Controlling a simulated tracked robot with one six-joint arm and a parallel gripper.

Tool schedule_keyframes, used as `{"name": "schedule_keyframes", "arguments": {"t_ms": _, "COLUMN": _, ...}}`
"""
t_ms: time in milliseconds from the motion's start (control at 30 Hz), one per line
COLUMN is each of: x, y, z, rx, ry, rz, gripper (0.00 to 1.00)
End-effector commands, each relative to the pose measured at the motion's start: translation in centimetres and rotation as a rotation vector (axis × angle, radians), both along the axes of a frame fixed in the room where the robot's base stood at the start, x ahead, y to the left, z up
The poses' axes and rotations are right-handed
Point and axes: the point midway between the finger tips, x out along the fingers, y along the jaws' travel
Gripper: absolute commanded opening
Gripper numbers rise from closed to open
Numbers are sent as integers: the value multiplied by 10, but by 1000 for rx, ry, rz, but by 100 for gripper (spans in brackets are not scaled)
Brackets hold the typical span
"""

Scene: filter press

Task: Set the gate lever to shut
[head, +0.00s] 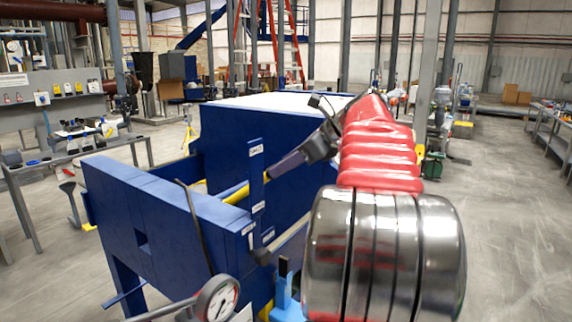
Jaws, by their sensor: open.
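The blue filter press frame (150,205) stands in front of me. A blue upright plate (256,175) on it carries small white labels, too small to read. A yellow bar (236,194) shows just left of this plate and partly passes behind it. A grey bar with a dark knob (262,257) lies lower, below the labels. I cannot tell for sure which of these is the gate lever, nor its setting. My gripper (282,167) is open, pointing down and left, close to the right side of the upright plate. My red-sleeved arm hides what lies behind it.
A round pressure gauge (217,298) and a thin dark rod (195,225) stand at the press's near side. A large blue block (270,135) rises behind the upright. A bench with tools (85,140) is at left.

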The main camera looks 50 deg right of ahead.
Motion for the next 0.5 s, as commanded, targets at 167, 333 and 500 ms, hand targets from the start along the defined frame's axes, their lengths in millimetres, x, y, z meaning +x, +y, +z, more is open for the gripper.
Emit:
{"name": "schedule_keyframes", "arguments": {"t_ms": 167, "x": -1, "y": -1, "z": -1, "rx": 1, "ry": 2, "rz": -2, "gripper": 45}}
{"name": "schedule_keyframes", "arguments": {"t_ms": 333, "x": -9, "y": -2, "z": 5, "rx": 0, "ry": 2, "rz": -3, "gripper": 45}}
{"name": "schedule_keyframes", "arguments": {"t_ms": 500, "x": -27, "y": -5, "z": 18, "rx": -1, "ry": 1, "rz": -5, "gripper": 45}}
